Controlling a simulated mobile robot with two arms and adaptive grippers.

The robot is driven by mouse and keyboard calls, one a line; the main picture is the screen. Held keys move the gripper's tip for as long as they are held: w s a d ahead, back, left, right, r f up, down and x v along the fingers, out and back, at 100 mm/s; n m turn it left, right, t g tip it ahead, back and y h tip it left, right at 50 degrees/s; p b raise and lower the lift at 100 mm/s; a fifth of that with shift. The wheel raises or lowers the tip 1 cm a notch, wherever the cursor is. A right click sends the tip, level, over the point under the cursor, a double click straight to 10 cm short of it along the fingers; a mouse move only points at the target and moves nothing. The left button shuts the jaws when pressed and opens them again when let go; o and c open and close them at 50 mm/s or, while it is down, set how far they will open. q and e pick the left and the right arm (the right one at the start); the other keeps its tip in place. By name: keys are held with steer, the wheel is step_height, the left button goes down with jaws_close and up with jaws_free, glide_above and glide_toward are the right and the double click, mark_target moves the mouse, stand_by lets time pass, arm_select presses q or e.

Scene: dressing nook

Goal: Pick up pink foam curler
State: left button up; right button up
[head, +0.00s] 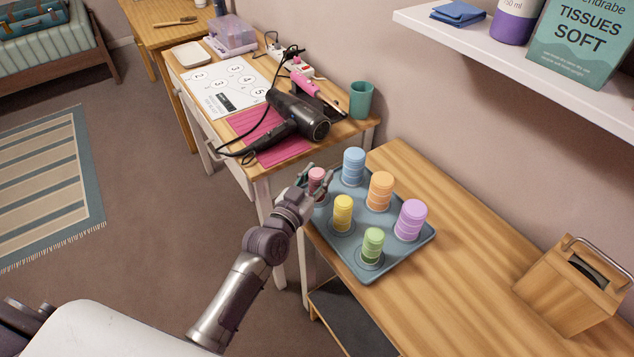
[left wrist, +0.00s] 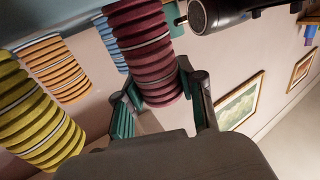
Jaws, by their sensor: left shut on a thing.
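The pink foam curler (head: 316,179) stands upright at the left corner of the blue-grey tray (head: 364,271). My left gripper (head: 316,188) is shut on the curler, with a finger on either side. In the left wrist view the curler (left wrist: 145,50) shows dark pink between the two fingers of my gripper (left wrist: 158,92). The curler's foot is partly hidden by the fingers, so I cannot tell whether it touches the tray. My right gripper is not in view.
Yellow (head: 343,213), blue (head: 353,166), orange (head: 379,191), green (head: 372,245) and purple (head: 411,219) curlers stand close by on the tray. A black hair dryer (head: 297,117) lies on the table behind. A wooden box (head: 570,290) stands at the right.

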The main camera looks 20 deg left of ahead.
arm_select(q)
steer(key=shift+r, duration=0.1)
steer(key=shift+r, duration=0.3)
step_height(320, 180, up, 9)
steer(key=shift+r+p, duration=0.1)
steer(key=shift+p, duration=0.7)
steer(key=s+a+n+y, duration=0.2)
steer(key=s+y, duration=0.1)
steer(key=s, duration=1.9)
steer(key=w+h, duration=0.1)
steer(key=w, duration=0.6)
steer(key=w+d+m+h, duration=0.1)
steer(key=w, duration=0.6)
steer(key=w+d+m+h, duration=0.1)
steer(key=w, duration=0.7)
